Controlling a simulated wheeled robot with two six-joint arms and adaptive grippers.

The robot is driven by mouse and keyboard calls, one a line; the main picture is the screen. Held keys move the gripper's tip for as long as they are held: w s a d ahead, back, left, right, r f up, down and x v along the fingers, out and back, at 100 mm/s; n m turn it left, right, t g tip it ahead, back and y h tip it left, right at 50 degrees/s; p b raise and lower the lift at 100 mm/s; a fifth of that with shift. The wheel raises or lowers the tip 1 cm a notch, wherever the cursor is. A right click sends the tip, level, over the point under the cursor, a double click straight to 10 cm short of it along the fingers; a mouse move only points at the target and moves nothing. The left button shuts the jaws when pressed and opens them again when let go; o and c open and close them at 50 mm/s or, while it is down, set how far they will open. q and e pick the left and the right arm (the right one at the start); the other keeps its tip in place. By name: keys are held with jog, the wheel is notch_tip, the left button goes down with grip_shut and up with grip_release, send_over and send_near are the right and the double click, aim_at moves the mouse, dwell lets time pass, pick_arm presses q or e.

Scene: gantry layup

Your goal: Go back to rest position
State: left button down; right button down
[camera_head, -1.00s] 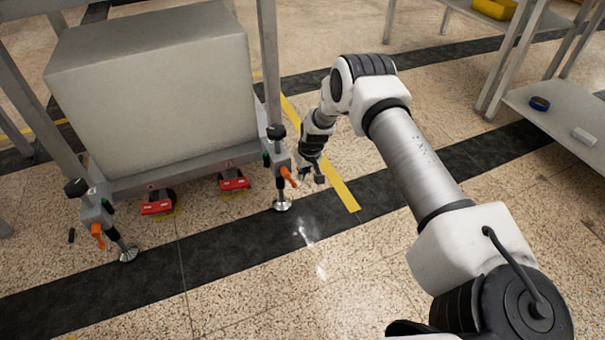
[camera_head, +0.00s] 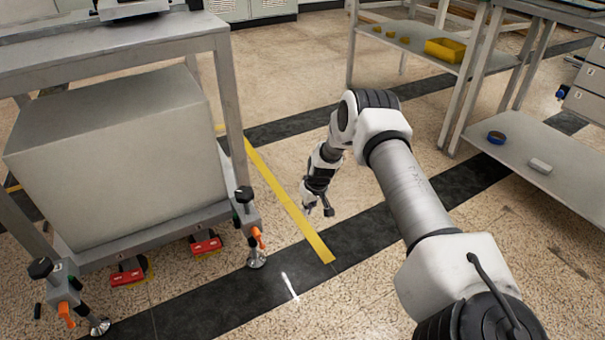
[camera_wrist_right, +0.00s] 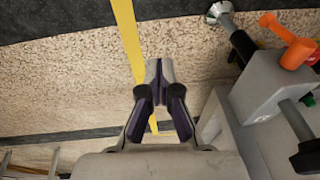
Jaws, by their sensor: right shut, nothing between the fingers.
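My right arm reaches forward from the lower right in the head view, with its elbow raised. My right gripper (camera_head: 318,210) hangs low over the floor, right of the workbench's near right leg, and is apart from it. In the right wrist view the fingers of my right gripper (camera_wrist_right: 158,75) meet at the tips, shut and empty. The yellow floor strip shows behind them. My left gripper is in neither view.
A workbench (camera_head: 130,52) with a large grey box (camera_head: 110,160) stands at left. Its clamp foot with an orange handle (camera_head: 258,238) is near my gripper, and shows large in the wrist view (camera_wrist_right: 270,95). Shelves (camera_head: 560,185) stand at right. Floor between is open.

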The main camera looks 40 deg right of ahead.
dwell(0.4)
jog(key=s+a+f+n+g+p, duration=0.1)
jog(key=s+a+f+n+g, duration=0.1)
jog(key=s+a, duration=0.65)
jog(key=s+a+f+n+g+p, duration=0.1)
jog(key=s+a+f+n+g, duration=0.15)
jog(key=s+a, duration=0.65)
jog(key=s+a+r, duration=0.2)
jog(key=s+a, duration=0.3)
jog(key=s, duration=0.4)
jog(key=s+a+r, duration=0.3)
jog(key=s+a, duration=0.2)
jog(key=s, duration=0.3)
notch_tip(320, 180, up, 38)
jog(key=w+m+t+p, duration=0.1)
jog(key=m+t+p, duration=0.1)
jog(key=p, duration=3.6)
jog(key=shift+w+d+r, duration=0.15)
jog(key=shift+w+r, duration=0.1)
jog(key=shift+w, duration=0.05)
